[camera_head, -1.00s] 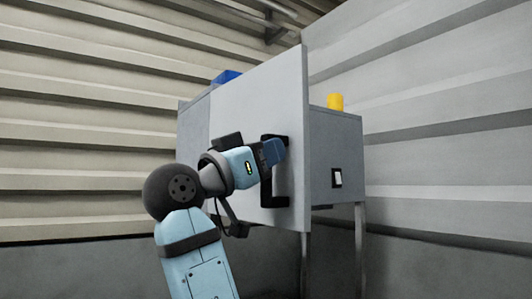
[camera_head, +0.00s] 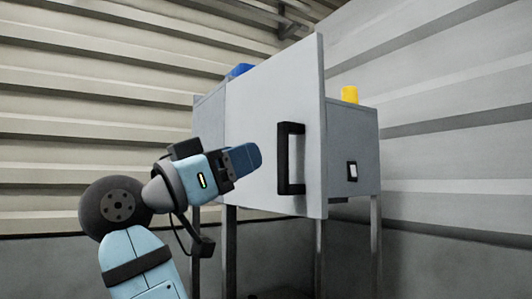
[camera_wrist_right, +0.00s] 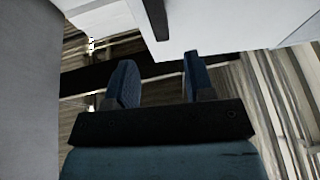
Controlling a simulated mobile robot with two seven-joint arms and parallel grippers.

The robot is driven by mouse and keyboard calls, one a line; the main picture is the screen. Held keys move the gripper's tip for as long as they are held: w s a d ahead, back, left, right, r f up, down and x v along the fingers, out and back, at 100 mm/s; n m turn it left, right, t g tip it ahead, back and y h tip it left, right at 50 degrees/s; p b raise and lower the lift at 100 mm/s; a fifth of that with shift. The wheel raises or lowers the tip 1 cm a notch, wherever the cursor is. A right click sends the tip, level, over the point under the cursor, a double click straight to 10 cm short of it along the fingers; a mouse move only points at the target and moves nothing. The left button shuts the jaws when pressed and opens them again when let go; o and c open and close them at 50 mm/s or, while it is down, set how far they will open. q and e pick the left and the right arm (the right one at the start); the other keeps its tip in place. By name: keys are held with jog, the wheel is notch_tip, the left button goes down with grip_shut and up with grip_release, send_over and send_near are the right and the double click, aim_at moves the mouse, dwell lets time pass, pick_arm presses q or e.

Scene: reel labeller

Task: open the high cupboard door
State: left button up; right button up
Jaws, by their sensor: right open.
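The cupboard door (camera_head: 255,130) is a flat light-grey panel. It stands partly open, its right edge swung out in front of the grey cupboard (camera_head: 352,135). A black bar handle (camera_head: 290,158) is upright near the door's right edge. My right gripper (camera_head: 258,158) is in front of the door, left of the handle and apart from it. In the wrist view its two blue fingers (camera_wrist_right: 160,65) are spread with nothing between them. A dark bar, likely the handle (camera_wrist_right: 155,18), shows beyond the fingertips. My left gripper is not in view.
A blue object (camera_head: 240,70) and a yellow cylinder (camera_head: 349,94) are on top of the cupboard. A switch (camera_head: 351,171) is on its right side. The cupboard stands on thin legs (camera_head: 375,240) near the ribbed walls. Free room lies left of the door.

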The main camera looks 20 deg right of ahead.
jog(key=v, duration=0.4)
jog(key=shift+a, duration=0.1)
dwell(0.3)
